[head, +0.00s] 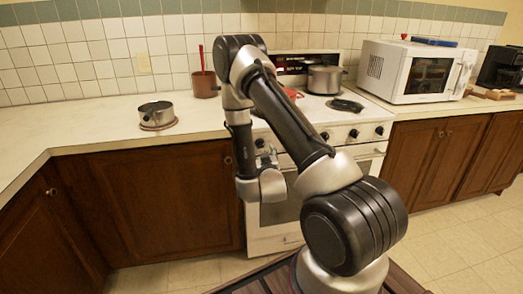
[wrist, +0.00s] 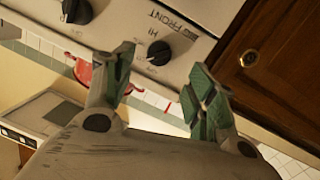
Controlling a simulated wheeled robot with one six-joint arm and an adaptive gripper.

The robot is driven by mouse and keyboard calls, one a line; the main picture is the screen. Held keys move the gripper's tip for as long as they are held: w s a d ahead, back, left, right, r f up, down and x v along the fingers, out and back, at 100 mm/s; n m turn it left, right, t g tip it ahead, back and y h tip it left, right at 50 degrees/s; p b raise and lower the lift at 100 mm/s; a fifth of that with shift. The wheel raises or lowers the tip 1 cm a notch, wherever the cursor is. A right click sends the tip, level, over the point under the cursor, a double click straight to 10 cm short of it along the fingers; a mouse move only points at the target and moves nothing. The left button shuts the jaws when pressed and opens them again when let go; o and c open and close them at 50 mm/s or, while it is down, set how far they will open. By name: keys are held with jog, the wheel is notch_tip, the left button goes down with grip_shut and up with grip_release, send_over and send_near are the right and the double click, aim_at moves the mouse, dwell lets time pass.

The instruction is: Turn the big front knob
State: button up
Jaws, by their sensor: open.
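The white stove's front panel (wrist: 190,22) fills the top of the wrist view. A dark round knob (wrist: 158,52) sits on it beside the printed words "HI" and "FRONT". A second dark knob (wrist: 77,10) is farther left on the panel. My gripper (wrist: 161,63) is open, with its green-padded fingers apart. The knob by "FRONT" appears in the gap between the fingertips; I cannot tell whether either finger touches it. In the head view, a knob (head: 260,143) shows at the stove's left end near my wrist, and my fingers are mostly hidden by the arm.
A wooden cabinet (wrist: 285,75) with a round pull borders the panel. In the head view, a pot (head: 324,79) stands on the stove, a saucepan (head: 156,113) on the left counter, and a white microwave (head: 408,72) on the right. Much of the left counter is clear.

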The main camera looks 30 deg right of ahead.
jog(key=shift+v, duration=2.35)
jog(key=s+f+g+y, duration=0.25)
jog(key=f+g, duration=0.25)
jog(key=f, duration=0.5)
jog(key=s+a+f+g+y, duration=0.2)
jog(key=s+a+f+g, duration=0.3)
jog(key=s, duration=0.3)
jog(key=s+r, duration=0.6)
jog(key=r, duration=0.8)
jog(key=s+r+n+g+y, duration=0.1)
jog(key=s+r, duration=0.5)
jog(key=r, duration=0.7)
jog(key=s+r+n, duration=0.1)
jog(key=s+r, duration=0.5)
jog(key=r, duration=0.8)
jog(key=shift+s+r+y, duration=0.35)
